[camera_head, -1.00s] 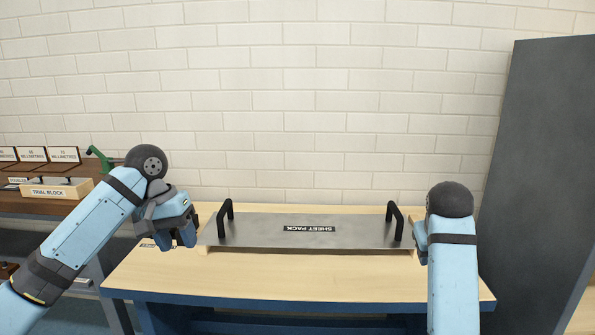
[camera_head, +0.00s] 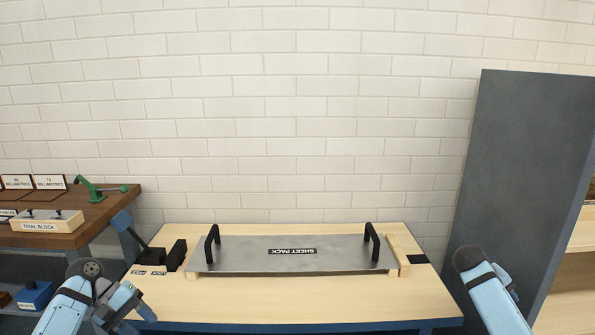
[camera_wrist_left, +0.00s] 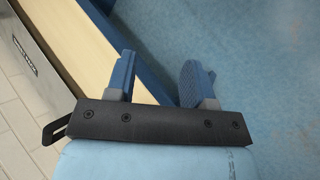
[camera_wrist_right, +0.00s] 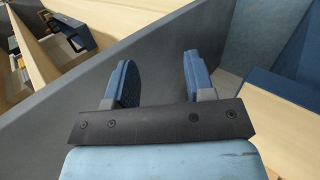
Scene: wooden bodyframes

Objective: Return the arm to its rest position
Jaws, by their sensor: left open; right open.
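My left arm comes in at the lower left of the head view, and its gripper (camera_head: 128,302) is at the table's front left corner. In the left wrist view the left gripper (camera_wrist_left: 160,78) has its two blue fingers apart with nothing between them, over the blue floor beside the table edge. My right arm (camera_head: 492,290) is at the lower right of the head view, where its gripper is out of sight. In the right wrist view the right gripper (camera_wrist_right: 157,80) is open and empty, in front of the grey panel.
A metal plate labelled SHEET PACK (camera_head: 250,254) with two black handles lies on the wooden table (camera_head: 290,297). A tall grey panel (camera_head: 515,170) stands right. A brown bench (camera_head: 90,232) with a TRIAL BLOCK box (camera_head: 45,227) and green tool (camera_head: 90,190) stands left.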

